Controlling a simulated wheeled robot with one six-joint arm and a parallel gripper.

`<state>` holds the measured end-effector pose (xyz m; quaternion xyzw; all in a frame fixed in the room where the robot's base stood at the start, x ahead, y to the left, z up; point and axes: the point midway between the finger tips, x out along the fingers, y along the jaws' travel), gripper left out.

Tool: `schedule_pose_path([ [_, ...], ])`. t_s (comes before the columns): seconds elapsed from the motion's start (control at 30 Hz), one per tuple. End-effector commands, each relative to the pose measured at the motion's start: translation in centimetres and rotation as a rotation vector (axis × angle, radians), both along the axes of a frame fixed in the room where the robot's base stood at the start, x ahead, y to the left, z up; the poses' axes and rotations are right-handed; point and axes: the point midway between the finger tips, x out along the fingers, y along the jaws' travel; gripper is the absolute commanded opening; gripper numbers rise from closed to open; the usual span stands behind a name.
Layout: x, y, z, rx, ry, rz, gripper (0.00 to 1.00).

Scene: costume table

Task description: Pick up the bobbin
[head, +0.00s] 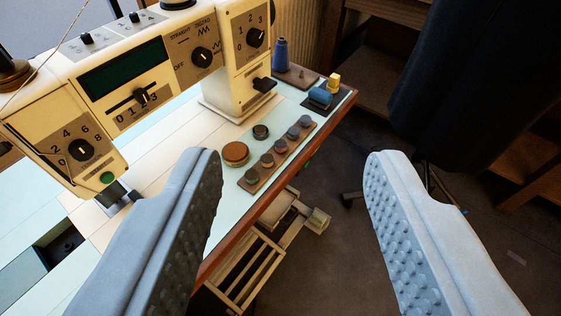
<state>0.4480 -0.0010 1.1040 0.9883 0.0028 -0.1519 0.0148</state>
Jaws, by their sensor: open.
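My gripper (293,157) is open and empty, its two grey padded fingers wide apart in the foreground. The left finger reaches over the table's front part and the right one over the floor. Beyond the fingertips, a small dark round piece (261,131) lies on the pale tabletop; it may be the bobbin, but I cannot tell for sure. A wooden strip (259,180) bears several small round knob-like or bobbin-like pieces in a row. A wider brown round tin or disc (235,153) sits to their left.
A cream sewing machine (130,75) with dials fills the upper left. A blue thread cone (281,55), a blue roll (320,97) and a yellow block (334,82) stand at the table's far end. Dark cloth (450,75) hangs at right.

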Motion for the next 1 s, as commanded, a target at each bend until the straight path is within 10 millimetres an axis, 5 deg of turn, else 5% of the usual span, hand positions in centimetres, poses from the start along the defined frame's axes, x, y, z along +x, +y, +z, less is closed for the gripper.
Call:
schedule_pose_path([
  [0.47, 9.2, 0.0, -3.7, -0.028, 0.320, 0.028, 0.46],
  [1.0, 19.2, 0.1, -10.5, -0.048, 0.715, 0.095, 0.46],
])
